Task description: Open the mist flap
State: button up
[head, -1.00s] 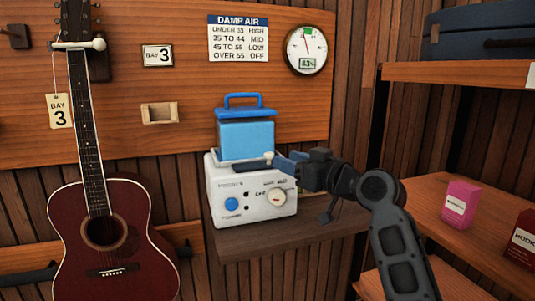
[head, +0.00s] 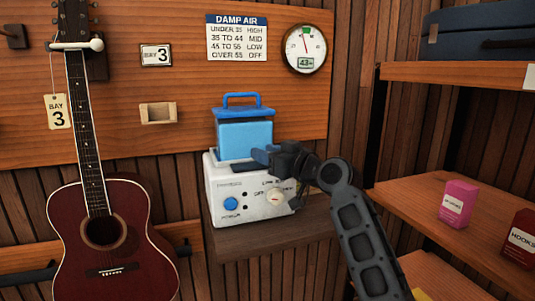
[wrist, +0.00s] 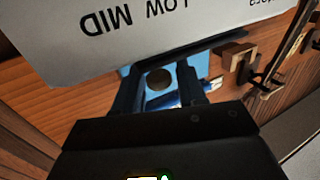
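The humidifier is a white box (head: 225,190) with a blue tank (head: 244,138) on top. Its front has a blue button (head: 231,204) and a cream dial (head: 275,198). My gripper (head: 263,156) is at the tank's lower right, above the dial, and covers part of the box top. In the wrist view the fingers (wrist: 157,76) are apart, with a round grey-brown knob (wrist: 159,78) and blue tank behind in the gap; I see no contact. The white panel (wrist: 200,30) with upside-down lettering fills the top. I cannot clearly make out the mist flap.
The humidifier stands on a dark wooden shelf (head: 265,239). A red guitar (head: 90,240) hangs at left. A gauge (head: 304,49) and a damp air chart (head: 237,38) are on the wall. Right shelves hold a pink box (head: 457,203) and a red box (head: 522,240).

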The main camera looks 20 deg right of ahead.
grip_shut()
jog(key=shift+r, duration=0.1)
dwell(0.4)
